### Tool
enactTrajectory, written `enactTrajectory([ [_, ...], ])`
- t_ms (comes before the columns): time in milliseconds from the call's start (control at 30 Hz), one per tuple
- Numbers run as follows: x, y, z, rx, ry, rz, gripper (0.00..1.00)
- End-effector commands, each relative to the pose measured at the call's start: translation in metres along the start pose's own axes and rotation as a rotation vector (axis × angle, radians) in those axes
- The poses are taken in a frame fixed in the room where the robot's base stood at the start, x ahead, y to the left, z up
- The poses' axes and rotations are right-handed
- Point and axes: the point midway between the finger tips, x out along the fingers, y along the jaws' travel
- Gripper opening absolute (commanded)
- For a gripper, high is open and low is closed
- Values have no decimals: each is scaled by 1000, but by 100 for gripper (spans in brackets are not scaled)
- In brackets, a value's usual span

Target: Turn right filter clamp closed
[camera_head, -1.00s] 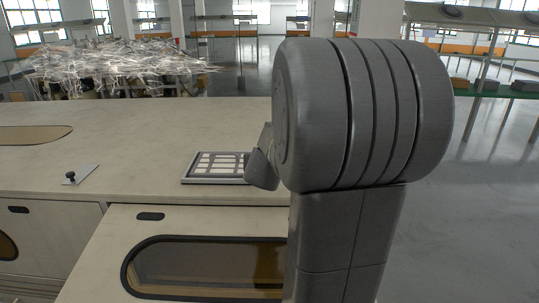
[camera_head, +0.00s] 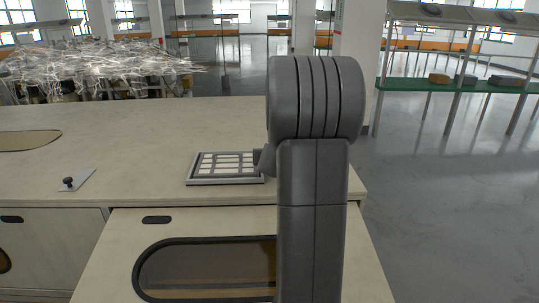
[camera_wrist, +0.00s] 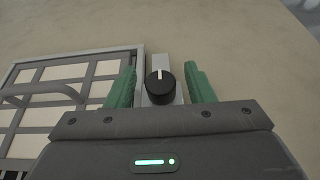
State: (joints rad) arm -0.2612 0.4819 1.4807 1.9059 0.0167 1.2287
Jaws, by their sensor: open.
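The right filter clamp is a black round knob (camera_wrist: 160,87) with a white line, on a light grey plate, in the wrist view. Its white line points away from my gripper, toward the top of the picture. My gripper (camera_wrist: 162,82) has green fingers, spread open on the left and right of the knob with gaps visible. The filter frame (camera_wrist: 139,72), grey with a white grid, lies just left of the knob. The frame also shows in the head view (camera_head: 190,181), where my arm hides the right clamp and my gripper.
A second black knob (camera_head: 68,182) on a small plate stands further left on the pale worktop (camera_head: 130,135). The cabinet door (camera_head: 120,255) with an oval window is below. A heap of clear, tangled material (camera_head: 95,65) and a green shelf (camera_head: 455,87) are in the background.

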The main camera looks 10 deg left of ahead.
Motion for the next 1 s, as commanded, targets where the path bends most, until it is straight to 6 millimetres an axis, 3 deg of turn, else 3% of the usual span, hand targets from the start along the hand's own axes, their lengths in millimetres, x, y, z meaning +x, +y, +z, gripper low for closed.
enactTrajectory([
  [133, 0, 0, 0, 0, 0, 0, 46],
  [367, 0, 0, 0, 0, 0, 0, 4],
  [1000, 0, 0, 2, -37, -9, 89, 4],
])
